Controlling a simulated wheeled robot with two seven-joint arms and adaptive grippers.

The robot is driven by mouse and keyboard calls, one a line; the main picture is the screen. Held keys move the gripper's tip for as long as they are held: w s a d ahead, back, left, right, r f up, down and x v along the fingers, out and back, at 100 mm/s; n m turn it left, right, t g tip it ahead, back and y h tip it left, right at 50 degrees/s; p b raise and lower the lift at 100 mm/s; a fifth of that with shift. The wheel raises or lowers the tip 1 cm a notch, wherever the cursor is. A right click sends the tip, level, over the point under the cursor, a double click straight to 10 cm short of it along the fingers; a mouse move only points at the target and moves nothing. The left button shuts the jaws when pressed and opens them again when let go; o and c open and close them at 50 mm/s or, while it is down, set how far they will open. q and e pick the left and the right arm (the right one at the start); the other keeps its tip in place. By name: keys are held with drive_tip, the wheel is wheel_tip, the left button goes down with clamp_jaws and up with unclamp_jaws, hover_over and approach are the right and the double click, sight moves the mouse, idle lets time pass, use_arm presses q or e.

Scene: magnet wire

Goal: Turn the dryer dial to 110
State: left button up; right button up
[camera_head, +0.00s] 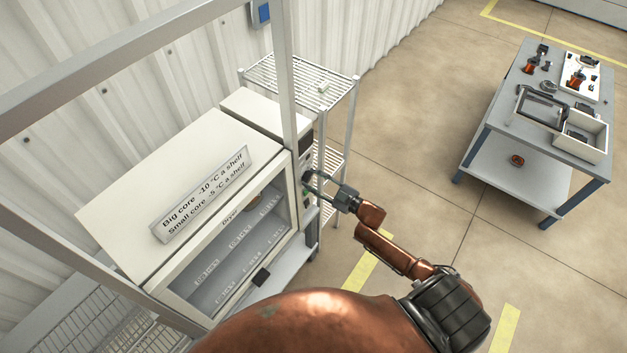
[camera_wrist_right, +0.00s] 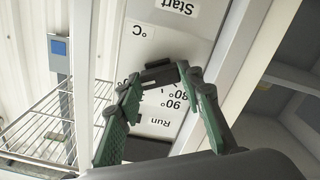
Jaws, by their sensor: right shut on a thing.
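The dryer (camera_head: 150,185) is a white cabinet with a glass front and a label strip on top. My right gripper (camera_head: 314,180) reaches the control panel on the dryer's right side. In the right wrist view the panel (camera_wrist_right: 165,50) appears upside down, with "Start", "°C", "80°", "90°" and "Run" printed on it. The dark dial (camera_wrist_right: 158,75) sits between the fingertips of my right gripper (camera_wrist_right: 160,77), which is shut on it. The fingers hide part of the scale, and I cannot read the dial's exact setting. My left gripper is not in view.
A wire shelf rack (camera_head: 300,75) stands behind the dryer, close to my right gripper. Grey frame posts (camera_head: 287,80) run beside the dryer. A workbench (camera_head: 520,105) with parts and trays stands at the far right. The floor between is clear.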

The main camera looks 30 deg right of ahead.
drive_tip(key=o, duration=1.2)
drive_tip(key=shift+c, duration=0.2)
drive_tip(key=shift+s, duration=0.1)
drive_tip(key=v, duration=1.2)
